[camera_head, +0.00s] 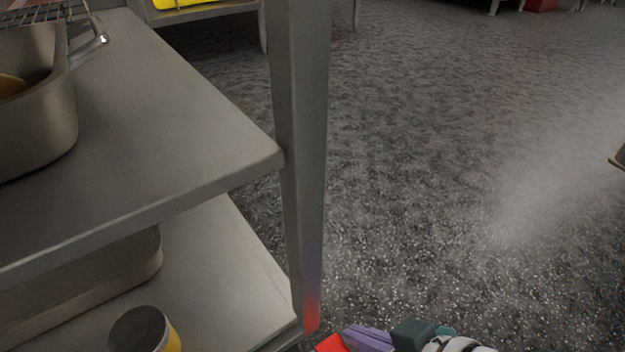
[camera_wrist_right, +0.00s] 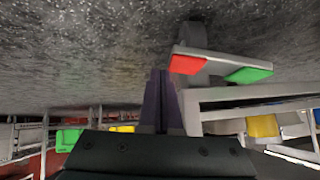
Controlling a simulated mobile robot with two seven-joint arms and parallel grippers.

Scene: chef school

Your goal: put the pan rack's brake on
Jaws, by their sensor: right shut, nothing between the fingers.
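The pan rack (camera_head: 299,150) stands at the left of the head view, its grey corner post running down to the floor. At its foot a red brake pad (camera_head: 329,344) shows at the bottom edge. In the right wrist view, where the floor is at the top, a grey bar carries the red pad (camera_wrist_right: 187,65) and a green pad (camera_wrist_right: 249,75), beside a grey caster (camera_wrist_right: 193,38). My right gripper (camera_head: 366,338) has purple fingers, shut and empty, close beside the red pad. They also show in the right wrist view (camera_wrist_right: 160,88). Contact cannot be told. My left gripper is out of view.
The rack's upper shelf (camera_head: 165,125) holds a deep metal pan (camera_head: 45,120). The lower shelf (camera_head: 215,255) holds another metal pan (camera_head: 105,280) and a can (camera_head: 138,329). The speckled floor (camera_head: 450,180) right of the post is clear. A dark edge (camera_head: 619,158) shows at far right.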

